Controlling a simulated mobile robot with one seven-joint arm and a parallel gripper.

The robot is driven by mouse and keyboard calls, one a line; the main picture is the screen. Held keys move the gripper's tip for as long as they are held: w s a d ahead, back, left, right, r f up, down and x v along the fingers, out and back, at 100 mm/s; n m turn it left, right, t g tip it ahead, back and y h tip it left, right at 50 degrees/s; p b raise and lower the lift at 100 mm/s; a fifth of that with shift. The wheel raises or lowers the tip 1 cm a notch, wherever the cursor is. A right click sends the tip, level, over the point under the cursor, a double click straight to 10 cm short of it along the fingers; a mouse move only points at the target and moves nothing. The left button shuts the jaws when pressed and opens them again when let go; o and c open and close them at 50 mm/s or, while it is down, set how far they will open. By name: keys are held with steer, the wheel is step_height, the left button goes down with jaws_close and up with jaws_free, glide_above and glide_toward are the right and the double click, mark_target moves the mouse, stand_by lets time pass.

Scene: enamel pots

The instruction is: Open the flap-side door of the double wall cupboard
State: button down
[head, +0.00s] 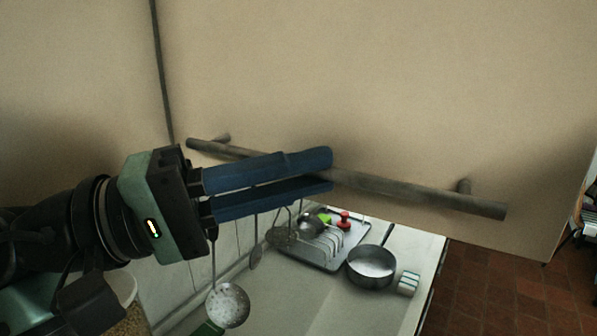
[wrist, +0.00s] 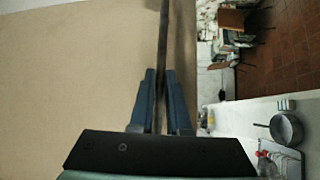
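The double wall cupboard fills the top of the head view. A dark upright seam (head: 160,70) parts its left door (head: 70,60) from its wide right door (head: 400,80). The right door carries a long grey bar handle (head: 425,193), which also shows in the wrist view (wrist: 163,45). My gripper (head: 331,175) comes in from the left, its two blue fingers close together around the bar. In the wrist view the bar runs between the fingertips (wrist: 161,72), and the gripper looks shut on it. The fingers hide part of the bar in the head view. The doors look closed.
Below the cupboard is a pale counter (head: 310,290) with a dish rack (head: 318,250) and a saucepan (head: 371,267). Ladles and strainers, including a skimmer (head: 228,305), hang under the cupboard. Red floor tiles (head: 500,300) lie open at the right.

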steer(key=c, duration=0.9)
jaws_free()
